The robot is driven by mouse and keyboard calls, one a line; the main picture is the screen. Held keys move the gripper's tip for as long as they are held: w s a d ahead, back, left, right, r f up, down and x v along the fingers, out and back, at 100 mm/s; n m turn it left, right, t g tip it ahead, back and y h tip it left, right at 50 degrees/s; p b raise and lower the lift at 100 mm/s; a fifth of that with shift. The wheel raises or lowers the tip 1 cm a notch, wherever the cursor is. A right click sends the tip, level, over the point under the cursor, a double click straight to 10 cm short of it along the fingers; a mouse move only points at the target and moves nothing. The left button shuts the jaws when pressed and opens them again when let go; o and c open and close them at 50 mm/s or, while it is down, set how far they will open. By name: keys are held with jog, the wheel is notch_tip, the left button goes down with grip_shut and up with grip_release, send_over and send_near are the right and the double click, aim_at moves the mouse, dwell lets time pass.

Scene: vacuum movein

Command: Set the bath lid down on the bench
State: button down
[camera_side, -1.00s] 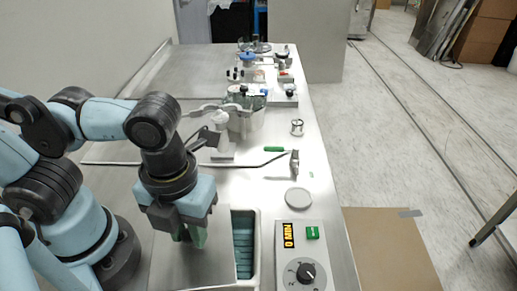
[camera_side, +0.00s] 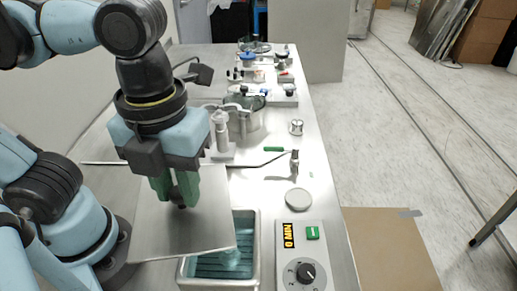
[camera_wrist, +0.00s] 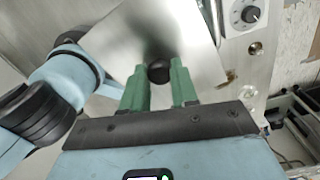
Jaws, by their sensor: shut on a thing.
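The bath lid (camera_side: 165,226) is a flat square metal plate with a dark round knob. My gripper (camera_side: 181,203) has green fingers and is shut on that knob, holding the lid above the bath. In the wrist view the knob sits between the fingertips of my gripper (camera_wrist: 160,74), and the lid (camera_wrist: 183,30) spreads beyond them. The bath (camera_side: 256,255) is a metal tank with blue-green contents, open on its right side and partly covered from view by the lid. The steel bench (camera_side: 262,192) runs beneath and behind it.
A control panel with a dial (camera_side: 304,270) stands right of the bath. A round grey disc (camera_side: 298,199) lies behind it. A metal rod, a small metal cup (camera_side: 296,127) and a white bottle-like item (camera_side: 222,135) stand farther back. The bench's right edge drops to the floor.

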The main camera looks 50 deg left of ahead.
aim_at(213, 170)
jog(key=w+a+f+n, duration=0.1)
jog(key=w+n, duration=0.1)
jog(key=w+f+n, duration=0.1)
jog(key=w+n, duration=0.1)
jog(key=w+a+f+n, duration=0.1)
jog(key=w+n, duration=0.2)
jog(key=shift+w+a, duration=0.1)
jog(key=shift+a, duration=0.25)
jog(key=w+a+f+n, duration=0.5)
jog(key=w+a+n, duration=0.1)
jog(key=a+n, duration=0.15)
jog(key=shift+n, duration=0.55)
jog(key=shift+w+f, duration=0.15)
jog(key=shift+f, duration=4.75)
jog(key=shift+f, duration=0.1)
jog(key=c, duration=1.3)
grip_release()
jog(key=shift+f, duration=0.1)
jog(key=o, duration=0.4)
jog(key=shift+o, duration=0.2)
